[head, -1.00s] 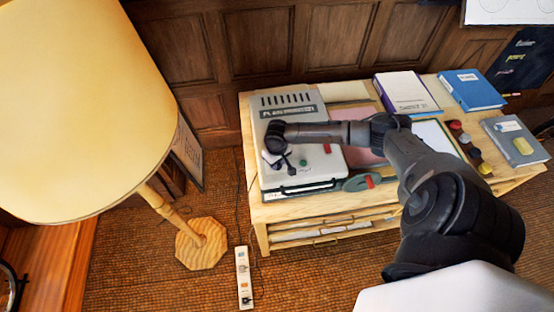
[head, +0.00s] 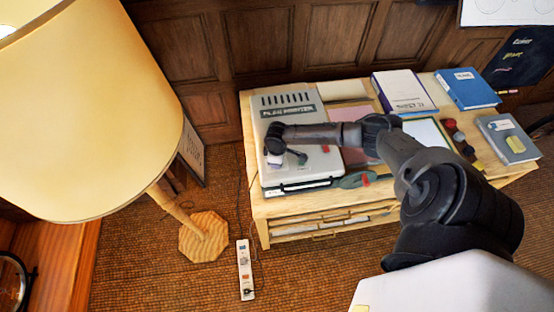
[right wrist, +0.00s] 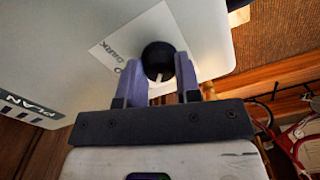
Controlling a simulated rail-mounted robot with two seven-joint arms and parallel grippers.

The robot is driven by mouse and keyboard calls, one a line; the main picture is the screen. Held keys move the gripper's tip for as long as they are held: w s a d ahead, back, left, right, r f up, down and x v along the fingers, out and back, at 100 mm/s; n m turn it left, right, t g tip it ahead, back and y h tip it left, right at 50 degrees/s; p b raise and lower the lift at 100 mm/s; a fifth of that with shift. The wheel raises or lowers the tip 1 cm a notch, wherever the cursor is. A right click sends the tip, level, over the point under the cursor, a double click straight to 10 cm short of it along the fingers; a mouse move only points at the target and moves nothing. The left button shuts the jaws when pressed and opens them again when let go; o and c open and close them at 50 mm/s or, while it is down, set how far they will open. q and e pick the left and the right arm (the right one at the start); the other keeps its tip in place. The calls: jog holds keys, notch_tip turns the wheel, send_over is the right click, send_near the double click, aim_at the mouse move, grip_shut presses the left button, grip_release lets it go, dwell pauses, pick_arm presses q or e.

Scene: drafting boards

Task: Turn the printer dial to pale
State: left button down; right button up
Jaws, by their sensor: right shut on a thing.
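The plan printer (head: 290,106) is a pale grey box on the left end of the wooden table. Its black dial (right wrist: 158,60) shows in the right wrist view, with a white pointer line and a label beside it on which "DARK" (right wrist: 118,46) can be read; the word pale is not visible. My right gripper (right wrist: 158,80) has its two fingers on either side of the dial and is shut on it. In the head view the right gripper (head: 285,160) is over the printer's front left part, hiding the dial. My left gripper is not in view.
A red button (head: 326,149) is on the printer top. A green tape dispenser-like thing (head: 352,180) sits at the table's front edge. Books, including a blue one (head: 468,88), lie to the right. A large lamp (head: 90,110) stands at the left.

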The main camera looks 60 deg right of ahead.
jog(key=shift+n, duration=0.3)
jog(key=o, duration=0.9)
jog(key=shift+r, duration=0.1)
jog(key=shift+r, duration=0.4)
notch_tip(320, 180, up, 13)
jog(key=shift+f, duration=0.1)
dwell(0.5)
